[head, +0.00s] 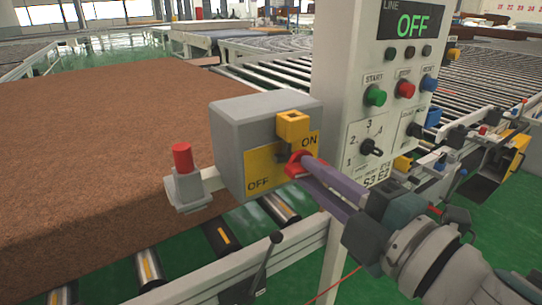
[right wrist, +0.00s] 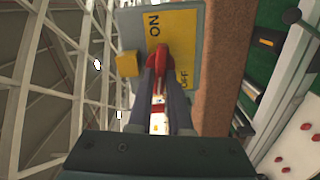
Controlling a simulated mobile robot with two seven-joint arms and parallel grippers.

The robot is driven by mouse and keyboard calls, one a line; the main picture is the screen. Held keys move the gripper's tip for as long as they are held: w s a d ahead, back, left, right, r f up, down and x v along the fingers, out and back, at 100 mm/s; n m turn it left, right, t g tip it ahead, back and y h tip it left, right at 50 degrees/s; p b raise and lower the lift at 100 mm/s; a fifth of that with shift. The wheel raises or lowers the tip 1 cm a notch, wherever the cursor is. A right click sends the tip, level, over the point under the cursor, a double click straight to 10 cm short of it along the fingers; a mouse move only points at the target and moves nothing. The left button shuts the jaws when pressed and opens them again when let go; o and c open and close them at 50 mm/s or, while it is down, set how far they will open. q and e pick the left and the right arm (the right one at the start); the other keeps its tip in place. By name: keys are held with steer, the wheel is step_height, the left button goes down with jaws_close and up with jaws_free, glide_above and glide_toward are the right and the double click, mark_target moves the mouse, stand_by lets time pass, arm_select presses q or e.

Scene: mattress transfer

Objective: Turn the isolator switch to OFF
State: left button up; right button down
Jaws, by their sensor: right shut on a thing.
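The isolator switch is a grey box (head: 240,150) with a yellow plate (head: 262,172) marked ON at upper right and OFF at lower left. A red handle (head: 294,168) sits on the plate, with a yellow block (head: 293,125) just above it. My right gripper (head: 308,172) is shut on the red handle. In the right wrist view the red handle (right wrist: 163,57) shows between the fingers, between the ON and OFF words on the plate (right wrist: 180,35). The fingers partly hide the handle, so its exact angle is unclear. My left gripper is not in view.
A control post (head: 340,95) stands behind, with a LINE display reading OFF (head: 411,25), buttons and a numbered selector (head: 370,147). A brown mattress (head: 90,160) lies on the rollers at left. A red-topped fixture (head: 184,175) is left of the box.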

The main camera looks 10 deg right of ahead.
steer(key=shift+n, duration=0.9)
steer(key=c, duration=0.8)
jaws_free()
steer(key=shift+b, duration=0.3)
steer(key=shift+c, duration=0.2)
steer(key=b+v, duration=0.1)
steer(key=v, duration=0.9)
steer(key=shift+b, duration=0.35)
